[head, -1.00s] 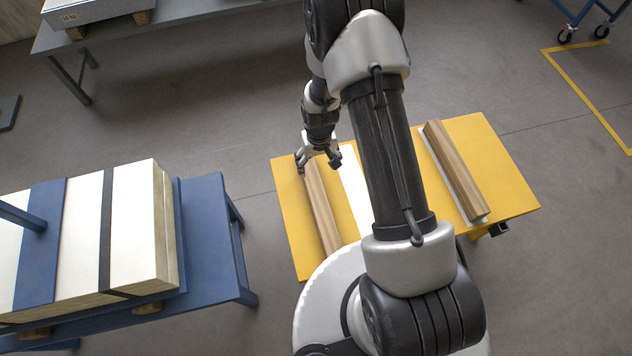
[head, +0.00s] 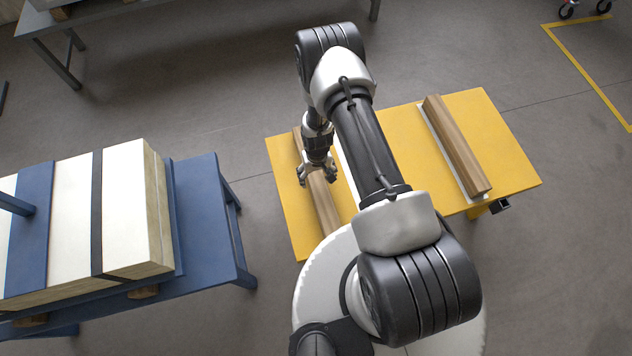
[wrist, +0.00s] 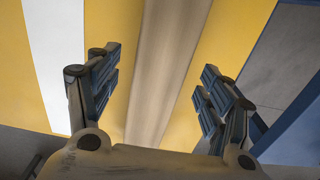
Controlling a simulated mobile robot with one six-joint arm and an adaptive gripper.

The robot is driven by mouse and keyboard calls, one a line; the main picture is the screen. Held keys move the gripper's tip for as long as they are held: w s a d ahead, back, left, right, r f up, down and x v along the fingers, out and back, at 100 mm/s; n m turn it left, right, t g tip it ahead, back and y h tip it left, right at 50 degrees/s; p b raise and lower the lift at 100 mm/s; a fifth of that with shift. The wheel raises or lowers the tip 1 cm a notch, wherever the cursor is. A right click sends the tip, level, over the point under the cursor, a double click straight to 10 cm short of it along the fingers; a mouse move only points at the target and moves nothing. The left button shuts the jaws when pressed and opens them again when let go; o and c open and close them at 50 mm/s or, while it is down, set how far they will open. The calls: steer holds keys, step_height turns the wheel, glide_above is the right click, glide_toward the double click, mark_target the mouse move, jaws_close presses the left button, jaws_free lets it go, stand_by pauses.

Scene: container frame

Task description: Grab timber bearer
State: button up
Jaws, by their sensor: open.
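Two wooden timber bearers lie on a yellow table (head: 400,130). The left bearer (head: 324,204) lies lengthwise near the table's left edge, and my arm hides part of it. The right bearer (head: 455,146) lies on a white strip near the right side. My gripper (head: 318,180) is over the left bearer, around its middle. In the wrist view, my gripper (wrist: 160,85) is open, with one finger on each side of the left bearer (wrist: 168,65). The fingers look apart from the wood; their exact height above it is hard to tell.
A blue table (head: 205,215) with a strapped stack of white panels (head: 125,215) stands at the left. A grey table (head: 120,20) is at the back. A white strip (wrist: 50,60) lies beside the left bearer. Grey floor is clear between the tables.

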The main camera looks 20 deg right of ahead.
mark_target(316, 176)
steer(key=shift+w+f+b, duration=0.2)
steer(key=shift+f+b, duration=0.45)
steer(key=shift+f, duration=0.7)
steer(key=shift+w+f+b, duration=0.2)
steer(key=shift+f+b, duration=0.4)
steer(key=shift+f, duration=0.75)
steer(key=shift+c, duration=0.3)
jaws_close()
steer(key=shift+r, duration=0.1)
